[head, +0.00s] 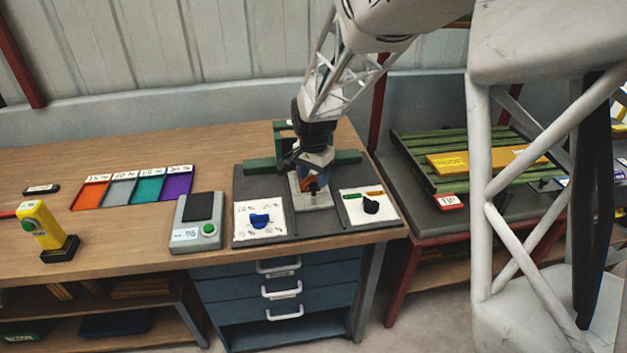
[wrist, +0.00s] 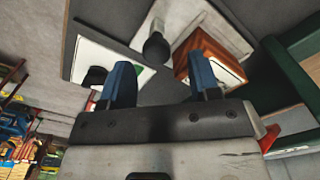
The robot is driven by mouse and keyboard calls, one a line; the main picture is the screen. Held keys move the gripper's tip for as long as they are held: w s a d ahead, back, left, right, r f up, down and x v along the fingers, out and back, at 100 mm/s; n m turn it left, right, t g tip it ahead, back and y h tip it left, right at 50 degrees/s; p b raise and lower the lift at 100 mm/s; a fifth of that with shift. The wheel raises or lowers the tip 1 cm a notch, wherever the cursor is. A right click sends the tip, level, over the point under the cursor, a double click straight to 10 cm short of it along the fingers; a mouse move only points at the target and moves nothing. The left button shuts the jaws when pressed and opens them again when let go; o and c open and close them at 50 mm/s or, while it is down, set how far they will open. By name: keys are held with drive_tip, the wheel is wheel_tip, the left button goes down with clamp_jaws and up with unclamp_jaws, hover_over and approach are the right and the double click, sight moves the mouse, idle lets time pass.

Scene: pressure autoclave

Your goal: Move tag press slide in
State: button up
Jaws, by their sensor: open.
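The tag press stands on a dark base plate (head: 300,228) at the right end of the bench, with green bars (head: 262,165) at its back. My gripper (head: 312,184) is over its middle, pointing down, and hides much of it. In the wrist view my two blue fingers (wrist: 162,82) are apart with nothing held between them. A dark round knob (wrist: 156,47) on a pale stem shows beyond and between the fingertips. An orange-brown block (wrist: 203,55) lies just beyond the right-hand finger. I cannot tell which part is the slide, or whether the fingers touch anything.
A panel with a blue knob (head: 260,221) is left of the press and one with a black knob (head: 371,206) right. Further left are a grey device with a green button (head: 209,229), coloured trays (head: 118,189) and a yellow tool (head: 40,224). Bare bench lies between them.

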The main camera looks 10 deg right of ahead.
drive_tip(key=shift+r, duration=2.85)
drive_tip(key=shift+s+r, duration=0.25)
drive_tip(key=s+d+r+n+t, duration=0.1)
drive_tip(key=s+r+n, duration=0.2)
drive_tip(key=s, duration=0.8)
drive_tip(key=s+d+r+n, duration=0.2)
drive_tip(key=s+r+n, duration=0.1)
drive_tip(key=s, duration=0.9)
drive_tip(key=s+d+r+n+t, duration=0.1)
drive_tip(key=s+d+r+n, duration=0.1)
drive_tip(key=s, duration=0.9)
drive_tip(key=shift+s+d+r+n+t, duration=0.2)
drive_tip(key=shift+s+r+n+t, duration=0.15)
drive_tip(key=shift+r, duration=0.2)
